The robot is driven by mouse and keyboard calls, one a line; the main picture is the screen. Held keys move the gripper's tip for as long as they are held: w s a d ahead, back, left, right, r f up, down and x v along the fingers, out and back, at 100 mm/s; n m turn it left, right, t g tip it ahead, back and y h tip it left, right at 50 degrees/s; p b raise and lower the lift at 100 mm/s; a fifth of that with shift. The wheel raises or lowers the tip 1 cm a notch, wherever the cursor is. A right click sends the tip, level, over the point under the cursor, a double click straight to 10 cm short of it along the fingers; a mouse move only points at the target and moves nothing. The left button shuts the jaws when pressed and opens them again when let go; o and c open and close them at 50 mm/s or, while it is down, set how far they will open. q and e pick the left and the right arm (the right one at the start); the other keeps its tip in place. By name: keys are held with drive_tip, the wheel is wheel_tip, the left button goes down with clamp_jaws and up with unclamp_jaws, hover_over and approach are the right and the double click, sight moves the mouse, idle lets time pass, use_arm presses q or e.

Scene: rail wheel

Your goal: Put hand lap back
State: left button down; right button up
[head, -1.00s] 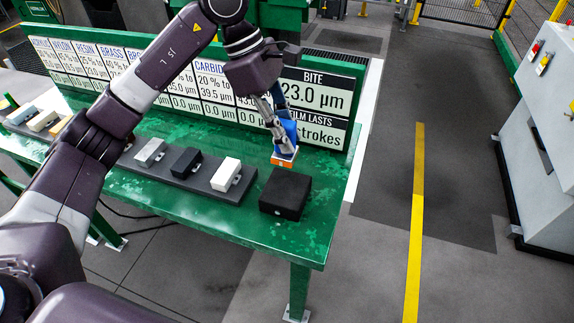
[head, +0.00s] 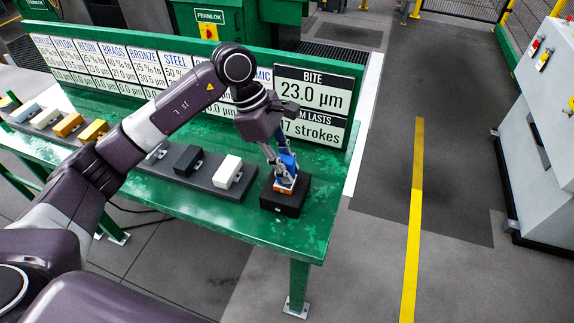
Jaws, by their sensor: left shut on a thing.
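The hand lap (head: 284,185), a blue block with an orange and white base, is at the right end of the green table (head: 235,220). My left gripper (head: 281,164) is shut on its blue upper part from above. The lap's base is at the top of a black block (head: 283,204) near the table's front right corner. It appears to rest on the block, but I cannot tell whether it bears its full weight. My right gripper is out of view.
A dark rack (head: 208,180) left of the black block holds several blocks, including a white one (head: 228,172) and a dark one (head: 188,160). A display board (head: 312,104) stands behind, reading 23.0 µm and 17 strokes.

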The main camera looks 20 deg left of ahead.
use_arm(q)
drive_tip(key=shift+f, duration=0.15)
drive_tip(key=c, duration=1.7)
unclamp_jaws()
drive_tip(key=shift+c, duration=0.2)
drive_tip(key=shift+r, duration=0.2)
drive_tip(key=b+v, duration=0.3)
drive_tip(key=v, duration=0.9)
